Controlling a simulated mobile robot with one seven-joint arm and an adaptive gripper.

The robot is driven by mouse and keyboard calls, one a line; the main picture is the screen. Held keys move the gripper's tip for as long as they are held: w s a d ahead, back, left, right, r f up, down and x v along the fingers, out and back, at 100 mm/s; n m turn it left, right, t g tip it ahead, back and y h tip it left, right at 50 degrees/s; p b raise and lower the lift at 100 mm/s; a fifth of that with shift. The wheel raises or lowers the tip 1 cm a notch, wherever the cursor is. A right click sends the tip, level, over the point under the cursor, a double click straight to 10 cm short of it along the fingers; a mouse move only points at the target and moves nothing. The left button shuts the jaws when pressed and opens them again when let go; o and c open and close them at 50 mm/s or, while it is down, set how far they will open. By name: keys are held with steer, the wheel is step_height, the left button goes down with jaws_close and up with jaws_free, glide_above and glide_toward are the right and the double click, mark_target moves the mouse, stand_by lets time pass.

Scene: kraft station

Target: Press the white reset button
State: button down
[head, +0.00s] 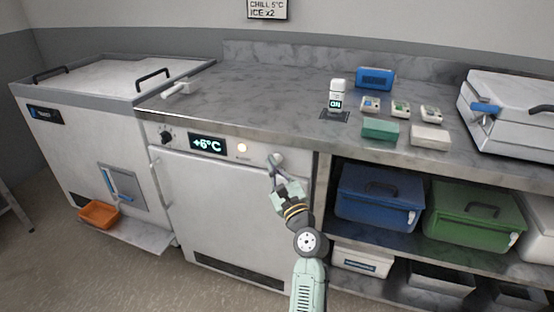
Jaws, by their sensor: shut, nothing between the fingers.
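The white cooler (225,210) under the counter has a control strip with a black dial (166,136), a display (208,145) reading +6°C and a round, glowing, warm-white light (242,147). Small lettering under the light is too small to read. My gripper (275,161) is shut and empty. Its tip is at the right part of the control strip, to the right of the light. I cannot tell whether it touches the panel. No white reset button can be clearly made out; the gripper covers part of the strip there.
The counter edge (255,139) runs just above the strip. A cooler handle (163,200) is at left. On the counter stand a white device (336,94) showing ON, a blue box (375,78) and small boxes. Blue (350,207) and green (462,228) bins sit on the right shelf.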

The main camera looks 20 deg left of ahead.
steer(key=shift+w, duration=0.1)
stand_by(0.5)
steer(key=shift+w, duration=0.3)
steer(key=shift+w, duration=0.5)
stand_by(0.5)
steer(key=shift+s, duration=0.1)
steer(key=shift+s+p, duration=0.35)
steer(key=shift+s, duration=0.45)
steer(key=shift+s+p, duration=0.95)
steer(key=shift+s, duration=1.55)
